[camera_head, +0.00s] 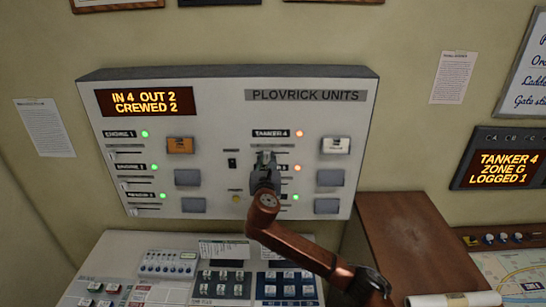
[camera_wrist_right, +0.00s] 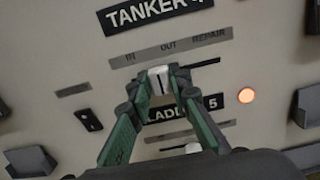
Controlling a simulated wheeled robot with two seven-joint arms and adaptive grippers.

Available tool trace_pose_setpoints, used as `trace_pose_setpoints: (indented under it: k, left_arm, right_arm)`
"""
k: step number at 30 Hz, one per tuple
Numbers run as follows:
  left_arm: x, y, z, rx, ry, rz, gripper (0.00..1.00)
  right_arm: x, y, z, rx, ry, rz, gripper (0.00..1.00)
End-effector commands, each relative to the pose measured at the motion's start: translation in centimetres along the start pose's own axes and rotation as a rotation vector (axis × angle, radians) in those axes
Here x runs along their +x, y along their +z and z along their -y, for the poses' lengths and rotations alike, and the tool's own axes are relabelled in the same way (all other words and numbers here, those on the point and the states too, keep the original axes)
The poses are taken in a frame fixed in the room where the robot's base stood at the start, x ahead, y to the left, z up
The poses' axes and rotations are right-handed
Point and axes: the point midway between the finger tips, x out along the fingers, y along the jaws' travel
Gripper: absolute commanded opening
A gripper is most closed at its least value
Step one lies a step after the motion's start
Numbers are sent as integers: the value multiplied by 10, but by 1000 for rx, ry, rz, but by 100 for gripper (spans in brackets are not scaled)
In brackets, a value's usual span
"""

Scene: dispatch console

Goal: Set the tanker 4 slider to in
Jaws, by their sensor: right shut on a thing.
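The tanker 4 slider has a pale knob (camera_wrist_right: 157,80) below a grey strip marked IN, OUT and REPAIR (camera_wrist_right: 170,46), in the right wrist view. The knob sits below the stretch between IN and OUT; its exact stop is hard to tell. My right gripper (camera_wrist_right: 161,86) is shut on this knob, a green-sided finger on each side. In the head view my right gripper (camera_head: 264,168) is at the panel below the TANKER 4 label (camera_head: 271,133) and hides most of the slider. My left gripper is not in view.
The Plovrick Units panel (camera_head: 225,120) reads IN 4, OUT 2, CREWED 2. An orange lamp (camera_head: 299,133) is lit beside TANKER 4. The LADDER 5 label (camera_wrist_right: 185,110) is just below, partly covered by my fingers. A desk of buttons (camera_head: 130,270) lies below the panel.

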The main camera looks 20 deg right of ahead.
Motion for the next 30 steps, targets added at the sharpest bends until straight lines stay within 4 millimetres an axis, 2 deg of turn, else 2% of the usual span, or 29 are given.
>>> trace_pose_setpoints:
  k: [1,4,14,15,21,23,30]
  left_arm:
    - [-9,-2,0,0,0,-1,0]
    - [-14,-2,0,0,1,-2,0]
    - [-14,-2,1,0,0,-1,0]
    - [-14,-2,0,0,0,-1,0]
    - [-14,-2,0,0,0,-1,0]
    - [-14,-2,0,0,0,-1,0]
    - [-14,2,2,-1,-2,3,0]
  right_arm:
    - [0,4,-12,0,4,-3,0]
    - [0,3,-27,1,3,-3,0]
    - [-1,1,-35,1,8,1,0]
    - [-1,1,-35,1,8,1,19]
    - [-1,1,-34,1,6,1,32]
    - [-1,1,-33,1,5,1,36]
    - [-1,1,-32,1,3,0,36]
